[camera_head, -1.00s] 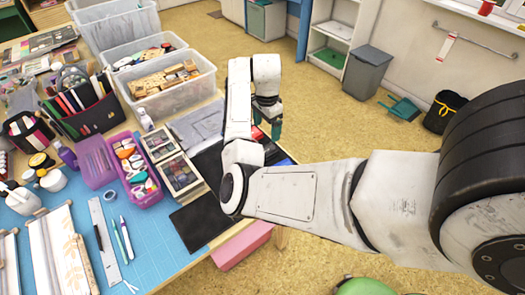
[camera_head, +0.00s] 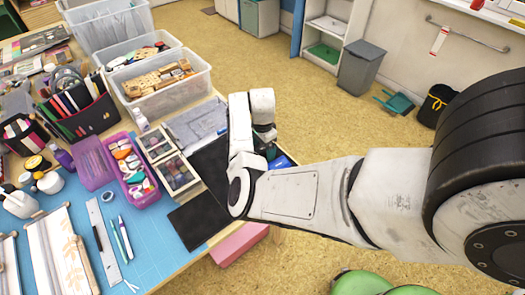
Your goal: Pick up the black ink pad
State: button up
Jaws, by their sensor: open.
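My gripper (camera_head: 269,151) is low over the right edge of the table, below the white wrist. Only a small dark teal part of it shows; the fingertips are mostly hidden behind my own arm. A blue ink pad (camera_head: 281,162) shows at the table's right edge, just right of my gripper. I cannot pick out a black ink pad; the spot under and in front of my gripper is covered by my arm. Dark mats (camera_head: 201,221) lie on the table left of my arm.
Two boxes of stamps (camera_head: 170,174) and a purple tray of bottles (camera_head: 132,172) stand left of the mats. A clear bin of wooden blocks (camera_head: 175,97) is behind. A pink box (camera_head: 238,243) sits below the table edge.

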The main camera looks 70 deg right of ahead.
jog(key=shift+f, duration=0.1)
jog(key=shift+c, duration=0.3)
jog(key=c, duration=1.1)
